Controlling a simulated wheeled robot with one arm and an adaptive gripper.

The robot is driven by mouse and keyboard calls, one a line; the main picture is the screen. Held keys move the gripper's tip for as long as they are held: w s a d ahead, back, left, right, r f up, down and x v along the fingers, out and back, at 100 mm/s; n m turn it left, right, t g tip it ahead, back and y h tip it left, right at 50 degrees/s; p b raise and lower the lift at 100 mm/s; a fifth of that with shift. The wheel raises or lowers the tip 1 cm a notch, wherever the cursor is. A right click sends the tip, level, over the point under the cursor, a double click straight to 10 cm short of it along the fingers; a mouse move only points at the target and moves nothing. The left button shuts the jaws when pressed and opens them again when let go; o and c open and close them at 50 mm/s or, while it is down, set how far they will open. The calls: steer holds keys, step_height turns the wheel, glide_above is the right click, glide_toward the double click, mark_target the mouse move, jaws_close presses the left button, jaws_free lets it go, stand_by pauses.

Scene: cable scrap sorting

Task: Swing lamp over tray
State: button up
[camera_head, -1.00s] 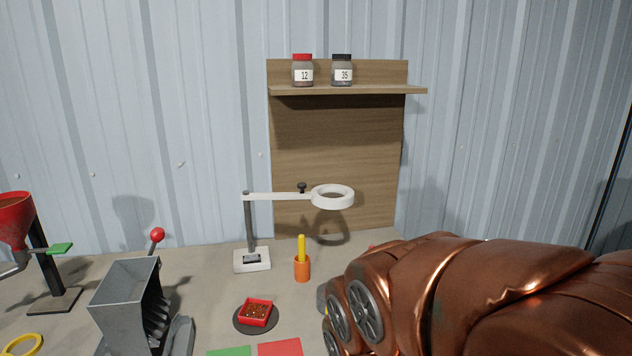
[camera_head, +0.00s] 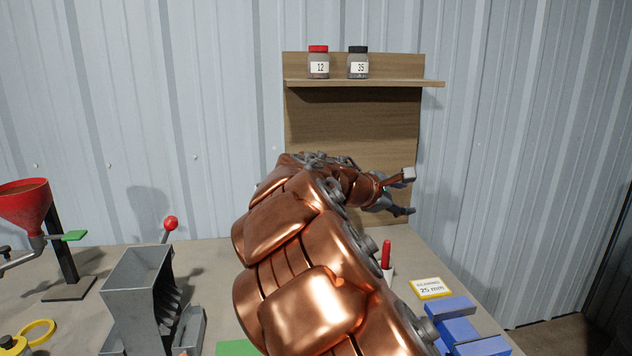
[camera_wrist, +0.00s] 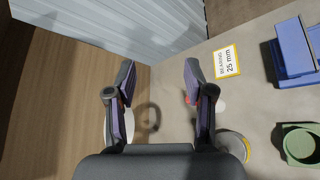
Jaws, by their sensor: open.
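My gripper (camera_head: 404,192) is in front of the wooden back panel, beyond the bend of my copper arm. Its two fingers are spread with nothing between them in the wrist view (camera_wrist: 160,75). The lamp and the red tray are hidden behind my arm in the head view. In the wrist view, a pale curved shape partly behind the left finger may be the lamp's ring; I cannot be sure. A dark ring-shaped shadow lies on the surface between the fingers. No contact between gripper and lamp can be made out.
A shelf (camera_head: 370,84) with two jars is above the gripper. A grey hopper (camera_head: 140,285) and red funnel (camera_head: 24,208) stand at left. A red stick (camera_head: 386,253), a "25 mm" card (camera_head: 430,287) and blue blocks (camera_head: 458,325) are at right.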

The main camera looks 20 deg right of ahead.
steer(key=w+a+f+n+t+b, duration=0.1)
steer(key=w+a+f+n+t, duration=0.25)
steer(key=w, duration=0.55)
steer(key=w+a+n+t, duration=0.3)
steer(key=w+a+n, duration=0.2)
steer(key=w+n, duration=0.3)
steer(key=w+a+f+n+t+b, duration=0.1)
steer(key=w+a+f+n+t, duration=0.15)
steer(key=w+a+n, duration=0.45)
steer(key=w+d, duration=0.2)
steer(key=w+d+m+p, duration=0.1)
steer(key=w+d, duration=0.1)
steer(key=w+d+m, duration=0.1)
steer(key=w+d, duration=0.2)
steer(key=shift+r+t+y+p, duration=0.3)
steer(key=shift+y+p, duration=0.05)
steer(key=shift+y, duration=0.05)
steer(key=shift+w+d+r, duration=0.1)
steer(key=shift+w+d, duration=0.25)
steer(key=shift+w, duration=0.05)
jaws_close()
